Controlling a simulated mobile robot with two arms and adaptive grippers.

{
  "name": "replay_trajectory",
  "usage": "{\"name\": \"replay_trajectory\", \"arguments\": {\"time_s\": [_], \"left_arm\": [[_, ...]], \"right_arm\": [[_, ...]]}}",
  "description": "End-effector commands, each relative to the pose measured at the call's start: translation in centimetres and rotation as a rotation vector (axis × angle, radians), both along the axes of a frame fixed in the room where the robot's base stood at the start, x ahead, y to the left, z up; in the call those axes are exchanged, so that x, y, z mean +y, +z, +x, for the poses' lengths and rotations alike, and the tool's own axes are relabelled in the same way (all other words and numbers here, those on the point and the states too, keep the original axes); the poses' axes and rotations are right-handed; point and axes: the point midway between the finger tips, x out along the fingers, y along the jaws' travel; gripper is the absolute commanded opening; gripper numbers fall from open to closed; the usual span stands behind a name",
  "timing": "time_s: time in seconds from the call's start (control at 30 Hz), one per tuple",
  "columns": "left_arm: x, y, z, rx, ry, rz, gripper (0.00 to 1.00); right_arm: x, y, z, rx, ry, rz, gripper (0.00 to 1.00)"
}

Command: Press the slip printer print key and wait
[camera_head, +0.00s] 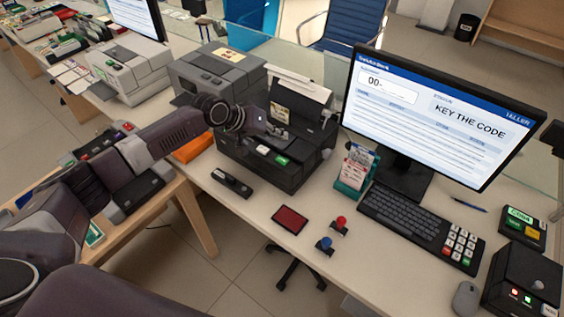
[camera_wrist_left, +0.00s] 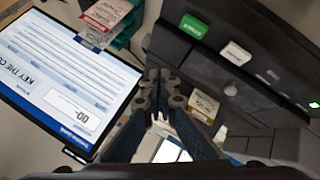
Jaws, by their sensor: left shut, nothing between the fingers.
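The slip printer (camera_head: 302,177) is a black box on the counter with a white paper slip (camera_head: 300,88) standing at its back. Its front top carries a green key (camera_head: 282,161) and a pale key (camera_head: 262,149). In the left wrist view the green key (camera_wrist_left: 197,27) and pale key (camera_wrist_left: 236,53) show on the dark panel. My left gripper (camera_head: 284,133) is shut and empty, above the printer and behind the keys. Its closed fingers (camera_wrist_left: 164,82) point past the panel, apart from both keys in that view. My right gripper is not in view.
A monitor (camera_head: 432,115) reading "KEY THE CODE" stands right of the printer, with a leaflet holder (camera_head: 355,172) between them. A grey machine (camera_head: 215,80) stands behind left. A keyboard (camera_head: 405,215), red pad (camera_head: 290,219) and two stamps lie in front.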

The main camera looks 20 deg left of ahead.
Motion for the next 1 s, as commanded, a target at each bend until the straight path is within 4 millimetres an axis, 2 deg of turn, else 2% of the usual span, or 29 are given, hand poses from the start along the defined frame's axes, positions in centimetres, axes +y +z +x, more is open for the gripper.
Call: {"name": "replay_trajectory", "arguments": {"time_s": [0.03,0.37,0.6,1.0], "left_arm": [[0.0,-1.1,0.0,0.000,0.001,0.001,0.00],[0.0,-5.3,0.0,-0.002,0.000,0.002,0.00],[0.0,-7.2,0.0,-0.001,0.001,0.000,0.00],[0.0,-7.3,0.0,0.000,0.000,0.000,0.00]], "right_arm": [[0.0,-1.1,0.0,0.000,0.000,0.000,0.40],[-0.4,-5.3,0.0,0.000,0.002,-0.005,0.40],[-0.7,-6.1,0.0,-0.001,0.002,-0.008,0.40],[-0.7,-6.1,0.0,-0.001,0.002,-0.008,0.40]]}}
